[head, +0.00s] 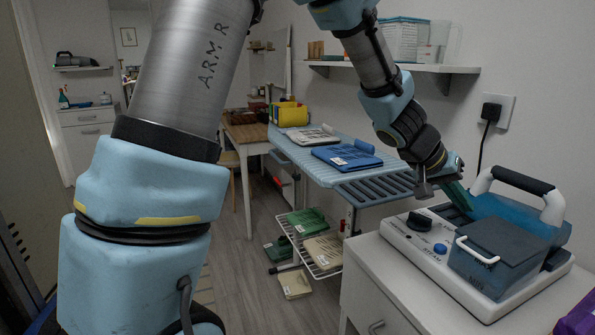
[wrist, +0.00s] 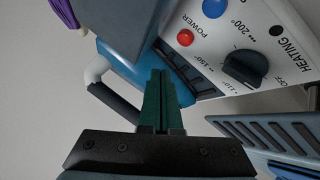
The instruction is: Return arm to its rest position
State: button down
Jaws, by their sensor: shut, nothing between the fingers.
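The appliance stands on a white cabinet (head: 372,290). A blue ironing board (head: 305,165) with folded cloths is left of my gripper. A wall shelf (head: 410,68) with a clear box is above. A socket with a plug (head: 492,112) is on the wall.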

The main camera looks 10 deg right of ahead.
jog(key=w+a+f+n+t+y+p, duration=0.15)
jog(key=w+a, duration=0.25)
jog(key=a, duration=0.9)
jog(key=w+a+n+t+y+p, duration=0.1)
jog(key=w+a+n+y+p, duration=0.2)
jog(key=a, duration=1)
jog(key=s+a+n+y, duration=0.3)
jog(key=a+n+y, duration=0.1)
jog(key=a, duration=1.7)
jog(key=shift+s+r+p, duration=0.15)
jog(key=shift+s+p, duration=0.05)
jog(key=shift+p, duration=0.15)
jog(key=shift+g, duration=0.25)
